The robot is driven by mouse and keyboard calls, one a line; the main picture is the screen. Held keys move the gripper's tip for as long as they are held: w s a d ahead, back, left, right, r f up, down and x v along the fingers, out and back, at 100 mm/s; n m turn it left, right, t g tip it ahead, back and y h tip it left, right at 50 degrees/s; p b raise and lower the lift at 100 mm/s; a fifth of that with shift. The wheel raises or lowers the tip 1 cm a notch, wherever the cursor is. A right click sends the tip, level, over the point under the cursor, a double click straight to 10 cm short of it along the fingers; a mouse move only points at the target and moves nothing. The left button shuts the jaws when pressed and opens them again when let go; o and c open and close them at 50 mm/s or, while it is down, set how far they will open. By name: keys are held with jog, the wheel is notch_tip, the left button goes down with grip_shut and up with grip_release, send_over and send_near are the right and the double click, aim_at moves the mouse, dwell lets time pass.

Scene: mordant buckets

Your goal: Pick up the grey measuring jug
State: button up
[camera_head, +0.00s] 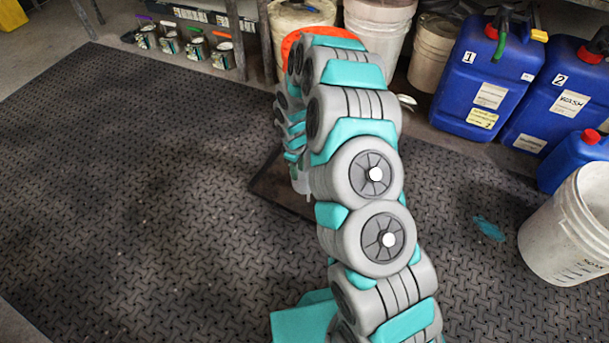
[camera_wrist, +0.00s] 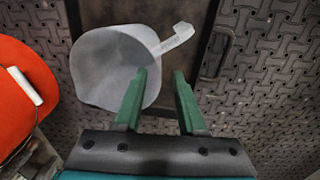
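The grey measuring jug (camera_wrist: 108,65) shows in the wrist view, left of centre, with its open mouth and a pale handle (camera_wrist: 172,40) reaching to the upper right. My gripper (camera_wrist: 160,72) is open, with two green fingers apart. The left finger overlaps the jug's right side in the picture; the right finger is to the right of the jug, below the handle. The jug's right edge shows in the gap. I cannot tell whether either finger touches it.
A dark brown board (camera_head: 268,190) lies on the patterned black mat (camera_head: 130,190). An orange object (camera_wrist: 22,85) is close on the left in the wrist view. Blue canisters (camera_head: 487,75), white buckets (camera_head: 378,25) and a white bucket (camera_head: 565,235) stand right and behind. The mat's left is clear.

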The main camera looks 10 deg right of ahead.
aim_at(298, 182)
jog(key=shift+w+f, duration=0.15)
jog(key=shift+f, duration=2.6)
jog(key=shift+c, duration=0.2)
grip_shut()
